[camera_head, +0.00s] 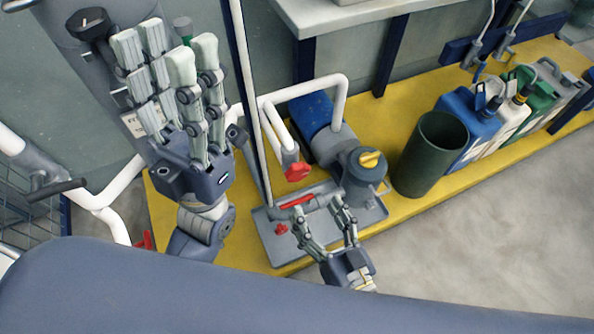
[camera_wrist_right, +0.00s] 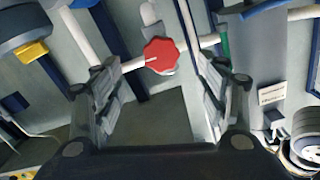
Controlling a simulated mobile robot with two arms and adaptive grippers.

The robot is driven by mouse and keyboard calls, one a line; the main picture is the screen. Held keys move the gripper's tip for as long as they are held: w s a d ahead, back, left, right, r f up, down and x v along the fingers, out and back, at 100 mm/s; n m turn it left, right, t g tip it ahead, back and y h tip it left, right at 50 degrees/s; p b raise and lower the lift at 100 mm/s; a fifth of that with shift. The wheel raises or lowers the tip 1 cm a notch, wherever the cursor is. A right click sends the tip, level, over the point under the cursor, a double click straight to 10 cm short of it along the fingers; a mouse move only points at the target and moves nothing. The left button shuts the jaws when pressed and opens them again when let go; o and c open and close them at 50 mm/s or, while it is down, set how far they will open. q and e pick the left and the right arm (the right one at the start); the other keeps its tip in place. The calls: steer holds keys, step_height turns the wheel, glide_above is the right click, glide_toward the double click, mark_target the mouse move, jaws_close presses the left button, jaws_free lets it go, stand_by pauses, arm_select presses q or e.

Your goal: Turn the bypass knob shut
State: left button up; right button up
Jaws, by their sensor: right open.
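A red knob (camera_head: 297,172) sits on a white pipe beside the pump in the head view. A red faceted knob (camera_wrist_right: 161,56) shows in the right wrist view, ahead of and between my right fingers, apart from them; it looks like the same knob. My right gripper (camera_head: 316,207) is open and empty, just in front of the red knob in the head view; its fingers also show in the wrist view (camera_wrist_right: 162,88). My left gripper (camera_head: 168,50) is raised at the left, away from the knob, with nothing visible in it; its finger gap is unclear.
A red bar handle (camera_head: 297,201) and a small red knob (camera_head: 281,229) are close to my right fingers, over a grey tray (camera_head: 275,252). A blue and grey pump (camera_head: 325,138), a dark green bin (camera_head: 427,152) and several jerrycans (camera_head: 470,125) stand on the yellow platform.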

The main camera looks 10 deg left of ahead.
mark_target(299, 176)
steer(key=p+x, duration=0.1)
steer(key=x, duration=0.9)
steer(key=shift+w+a+r+p, duration=0.2)
steer(key=shift+w+p, duration=0.1)
steer(key=shift+p, duration=0.1)
steer(key=c, duration=1.1)
